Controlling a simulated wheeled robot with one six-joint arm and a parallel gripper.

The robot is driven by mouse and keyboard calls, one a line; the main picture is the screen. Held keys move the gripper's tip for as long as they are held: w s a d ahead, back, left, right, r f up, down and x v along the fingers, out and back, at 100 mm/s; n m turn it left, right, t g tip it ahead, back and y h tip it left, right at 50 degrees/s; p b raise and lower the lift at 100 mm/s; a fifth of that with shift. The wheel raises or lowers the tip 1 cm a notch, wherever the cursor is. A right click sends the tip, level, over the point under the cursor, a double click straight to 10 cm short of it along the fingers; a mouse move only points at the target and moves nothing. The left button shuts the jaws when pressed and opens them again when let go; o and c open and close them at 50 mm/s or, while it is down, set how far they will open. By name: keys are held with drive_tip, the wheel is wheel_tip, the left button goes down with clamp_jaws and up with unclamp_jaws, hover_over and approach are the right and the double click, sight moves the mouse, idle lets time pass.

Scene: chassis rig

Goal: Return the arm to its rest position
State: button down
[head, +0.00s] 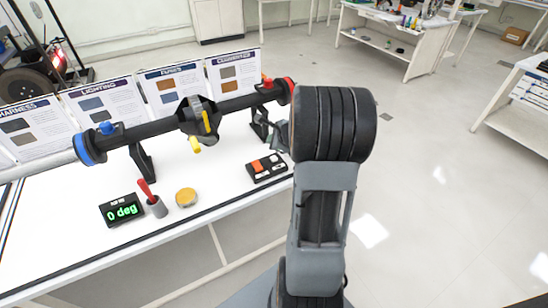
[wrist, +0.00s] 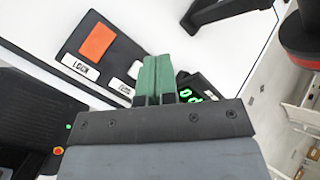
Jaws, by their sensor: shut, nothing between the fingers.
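My gripper (wrist: 157,78) shows in the wrist view with its two green fingers together, shut and empty. It hangs above the white table, beside a black control panel (wrist: 108,55) with an orange button and a lettered label. In the head view my arm stands raised at the right of the table, its thick black joint in front. Most of the gripper is hidden behind that joint there. The same control panel (head: 266,167) lies on the table just left of the arm.
A black axle rig (head: 150,130) on stands spans the table. Upright info boards (head: 107,107) line its back. A display reading 0 deg (head: 122,210), a red-handled tool in a holder (head: 152,200) and a yellow disc (head: 186,197) sit in front. Open floor lies to the right.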

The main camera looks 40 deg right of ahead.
idle(0.6)
drive_tip(key=shift+s+a+f+n, duration=0.15)
drive_tip(key=shift+a+n, duration=0.2)
drive_tip(key=shift+n, duration=0.25)
drive_tip(key=s+a+n+g+y, duration=0.1)
drive_tip(key=s+a+n, duration=0.1)
drive_tip(key=s+a+f+n+g+y, duration=0.1)
drive_tip(key=a+n, duration=0.1)
drive_tip(key=n, duration=0.1)
drive_tip(key=shift+s, duration=0.35)
drive_tip(key=s+a+r+n+g+h+p, duration=0.1)
drive_tip(key=s+a+r+n+p, duration=0.2)
drive_tip(key=s+a+r+n, duration=0.3)
drive_tip(key=s+a+r+n+g+h+p, duration=0.1)
drive_tip(key=s+a+r+n+g+p, duration=0.1)
drive_tip(key=s+a+r+n, duration=0.5)
drive_tip(key=a+r+n+p, duration=0.1)
drive_tip(key=a+r+n, duration=0.1)
drive_tip(key=a+n, duration=0.3)
drive_tip(key=shift+s+a+r+n+g+h+p, duration=0.2)
drive_tip(key=shift+s+n+g+h+p, duration=0.15)
drive_tip(key=shift+n, duration=0.75)
